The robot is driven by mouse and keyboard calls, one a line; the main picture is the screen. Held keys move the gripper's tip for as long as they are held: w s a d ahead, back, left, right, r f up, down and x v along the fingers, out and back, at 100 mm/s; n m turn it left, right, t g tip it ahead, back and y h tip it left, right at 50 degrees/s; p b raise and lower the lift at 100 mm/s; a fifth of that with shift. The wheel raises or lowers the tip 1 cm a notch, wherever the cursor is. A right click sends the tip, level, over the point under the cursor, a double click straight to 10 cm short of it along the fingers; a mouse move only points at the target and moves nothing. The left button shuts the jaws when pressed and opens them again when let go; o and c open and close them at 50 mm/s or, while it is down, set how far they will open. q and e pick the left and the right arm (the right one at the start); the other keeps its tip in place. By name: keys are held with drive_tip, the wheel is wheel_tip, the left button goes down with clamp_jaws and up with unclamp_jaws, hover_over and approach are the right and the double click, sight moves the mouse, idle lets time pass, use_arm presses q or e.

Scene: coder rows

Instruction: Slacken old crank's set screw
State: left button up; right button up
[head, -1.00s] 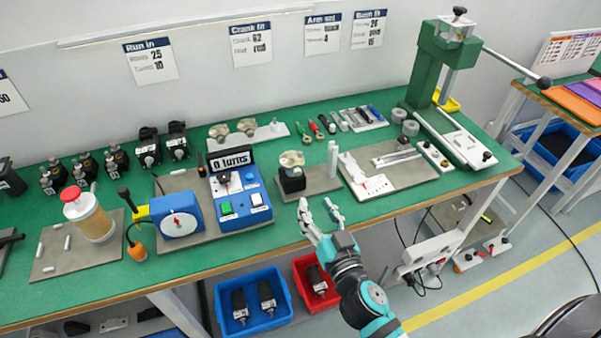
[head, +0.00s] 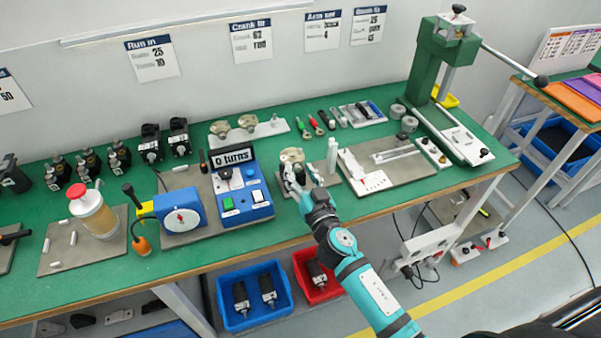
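The crank (head: 291,155), a pale tan-grey piece, sits on top of a small black encoder block on a grey mat (head: 323,174) at the middle of the green bench. My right gripper (head: 301,180) reaches in from the front with its fingers at the block, below the crank. The fingers and wrist cover much of the block, and I cannot tell whether they grip it. The set screw is too small to make out. Drivers with green (head: 301,124) and red (head: 315,123) handles lie behind the crank. My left gripper is out of view.
A blue tester reading "0 turns" (head: 255,196) stands just left of my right gripper. A white upright post (head: 332,155) stands close on the right. A white fixture (head: 365,176) lies beyond it. A green press (head: 428,62) stands at the back right.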

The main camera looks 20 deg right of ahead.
clamp_jaws()
